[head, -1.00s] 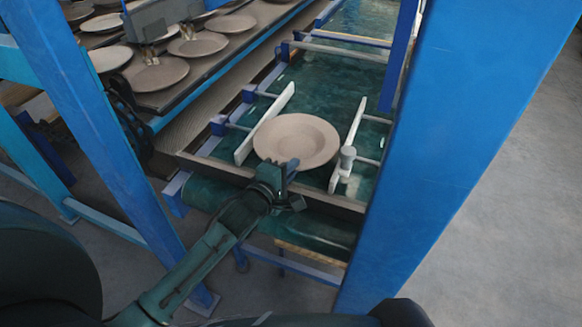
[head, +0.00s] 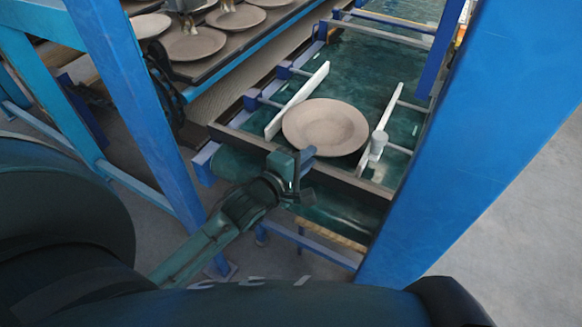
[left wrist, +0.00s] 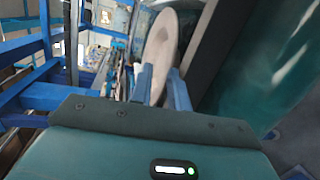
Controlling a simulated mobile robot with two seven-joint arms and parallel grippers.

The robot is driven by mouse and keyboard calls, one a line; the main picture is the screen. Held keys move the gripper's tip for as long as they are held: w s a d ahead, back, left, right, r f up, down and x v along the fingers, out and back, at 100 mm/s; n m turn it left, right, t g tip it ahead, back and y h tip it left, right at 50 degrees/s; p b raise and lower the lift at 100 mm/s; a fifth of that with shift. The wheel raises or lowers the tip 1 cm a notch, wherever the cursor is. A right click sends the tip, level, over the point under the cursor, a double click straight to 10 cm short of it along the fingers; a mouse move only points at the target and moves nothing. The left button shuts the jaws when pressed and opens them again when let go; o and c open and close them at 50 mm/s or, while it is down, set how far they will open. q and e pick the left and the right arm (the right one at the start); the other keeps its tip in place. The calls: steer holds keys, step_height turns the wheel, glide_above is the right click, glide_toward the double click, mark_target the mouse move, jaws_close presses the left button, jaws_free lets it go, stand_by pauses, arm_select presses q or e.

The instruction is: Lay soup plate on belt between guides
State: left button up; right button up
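The soup plate (head: 325,127), beige and round with a broad rim, lies face up on the green belt (head: 358,75) near its front end. It sits between the left white guide (head: 297,100) and the right white guide (head: 380,125). My left gripper (head: 302,168) is just in front of the plate's near rim, over the front edge. In the left wrist view, the plate (left wrist: 163,42) appears edge-on beyond the two blue fingers of my left gripper (left wrist: 160,90), which stand apart. Whether a finger touches the rim is unclear. My right gripper is not in view.
A large blue post (head: 470,150) stands right of the belt, and another blue post (head: 135,110) stands to the left. A rack of several plates (head: 195,43) is at the upper left. A dark crossbar (head: 345,178) borders the belt's front.

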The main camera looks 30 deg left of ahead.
arm_select(q)
steer(key=v, duration=0.6)
steer(key=s+d+f+m+g, duration=0.2)
steer(key=s+f+m, duration=0.3)
steer(key=m, duration=0.5)
steer(key=s+d+f+m+g+h, duration=0.1)
steer(key=s+d+f+m, duration=0.4)
steer(key=m, duration=0.5)
step_height(320, 180, down, 2)
steer(key=shift+s+f+m+g, duration=0.1)
steer(key=shift+s+m+g, duration=0.2)
steer(key=shift+s+g, duration=0.4)
steer(key=shift+w, duration=0.1)
